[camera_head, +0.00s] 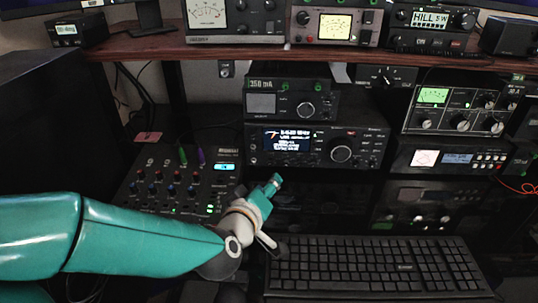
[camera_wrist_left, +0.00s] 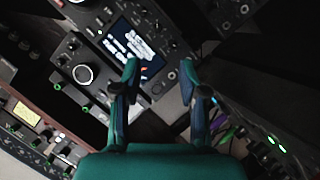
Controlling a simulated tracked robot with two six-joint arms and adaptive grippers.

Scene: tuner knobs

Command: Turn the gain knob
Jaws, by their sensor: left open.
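No label reading "gain" can be made out, so I cannot tell which knob it is. The black radio (camera_head: 315,163) has a lit display and a large round knob (camera_head: 341,153). My left gripper (camera_head: 270,190) is in front of the radio's lower left, above the desk. In the wrist view its two fingers (camera_wrist_left: 159,76) are spread and empty, with the radio's display (camera_wrist_left: 135,45) beyond them. My right gripper is not in view.
A mixer (camera_head: 180,180) with coloured knobs lies left of the gripper, partly behind my arm. A keyboard (camera_head: 375,265) lies at the front right. A tuner with several knobs (camera_head: 459,123) stands at the right. A wooden shelf (camera_head: 240,53) with meters runs above.

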